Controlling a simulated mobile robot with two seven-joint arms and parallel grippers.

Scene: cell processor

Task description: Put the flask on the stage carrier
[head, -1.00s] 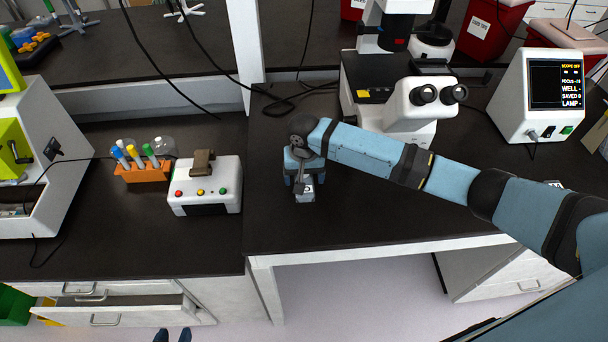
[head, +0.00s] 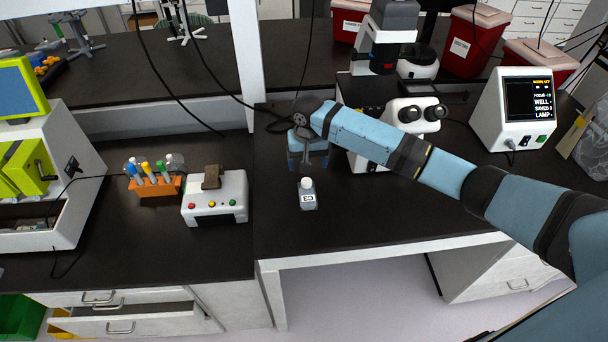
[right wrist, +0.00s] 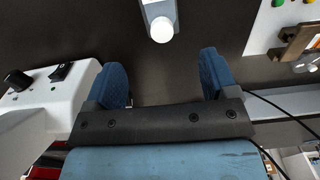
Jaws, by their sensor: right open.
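A small clear flask (head: 308,198) with a white cap stands upright on the dark bench, left of the microscope (head: 405,112). Its white cap (right wrist: 162,29) shows at the top of the right wrist view. My right gripper (head: 308,168) is just behind the flask in the head view, with nothing between its fingers. In the right wrist view the gripper (right wrist: 164,80) is open, its blue fingers apart and clear of the flask. I cannot make out the stage carrier; my arm hides part of the microscope. My left gripper is not in view.
A white box with coloured buttons (head: 215,197) and an orange tube rack (head: 155,186) stand left of the flask. A monitor (head: 518,108) stands right of the microscope. Black cables hang behind my right gripper. The bench right of the flask is clear.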

